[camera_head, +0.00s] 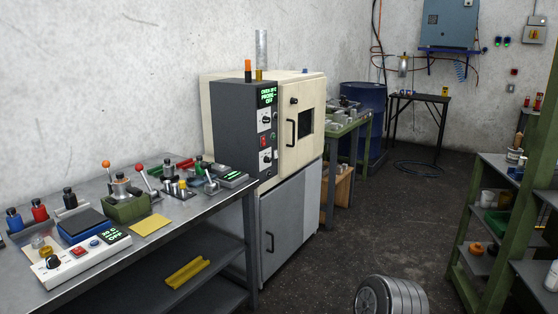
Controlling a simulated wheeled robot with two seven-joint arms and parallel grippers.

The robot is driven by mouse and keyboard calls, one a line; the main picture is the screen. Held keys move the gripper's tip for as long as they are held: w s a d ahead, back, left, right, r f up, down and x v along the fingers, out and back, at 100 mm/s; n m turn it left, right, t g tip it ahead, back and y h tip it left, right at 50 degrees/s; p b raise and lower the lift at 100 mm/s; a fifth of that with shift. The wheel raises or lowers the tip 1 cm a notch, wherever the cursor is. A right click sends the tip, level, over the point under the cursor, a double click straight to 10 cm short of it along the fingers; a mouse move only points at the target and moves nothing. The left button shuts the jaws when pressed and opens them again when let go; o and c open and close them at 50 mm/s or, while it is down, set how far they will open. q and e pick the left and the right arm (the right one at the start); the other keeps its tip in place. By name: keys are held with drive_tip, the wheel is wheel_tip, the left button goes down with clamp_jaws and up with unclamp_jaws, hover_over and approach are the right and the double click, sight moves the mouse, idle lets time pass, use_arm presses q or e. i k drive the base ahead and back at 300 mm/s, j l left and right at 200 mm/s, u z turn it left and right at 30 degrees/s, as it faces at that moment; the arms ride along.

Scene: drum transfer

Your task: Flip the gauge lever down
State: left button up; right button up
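Several small levers stand on the metal workbench (185,222) at left. One has an orange ball knob (106,163) and another a red ball knob (139,167); both point upward at a tilt. A small silver lever device (211,184) sits farther back, beside a dark box with a green display (233,176). No label or dial is readable, so I cannot tell which one is the gauge lever. Neither of my grippers is in view.
A cream oven (303,150) with a dark control panel (240,127) stands at the bench's far end. A white control box (82,255) and yellow pad (150,225) lie at the bench front. A green shelf rack (497,215) is at right. Floor between is mostly open.

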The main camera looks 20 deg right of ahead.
sight(204, 165)
drive_tip(key=z, duration=0.1)
drive_tip(key=i+l+u, duration=0.1)
drive_tip(key=u, duration=0.55)
drive_tip(key=i+l+u, duration=0.3)
drive_tip(key=l, duration=0.35)
drive_tip(key=i+l+u, duration=0.15)
drive_tip(key=l, duration=0.2)
drive_tip(key=i+l+u, duration=0.2)
drive_tip(key=l, duration=0.15)
drive_tip(key=i+l+u, duration=0.15)
drive_tip(key=l, duration=0.25)
drive_tip(key=i+l, duration=0.1)
drive_tip(key=l, duration=0.65)
drive_tip(key=i, duration=0.05)
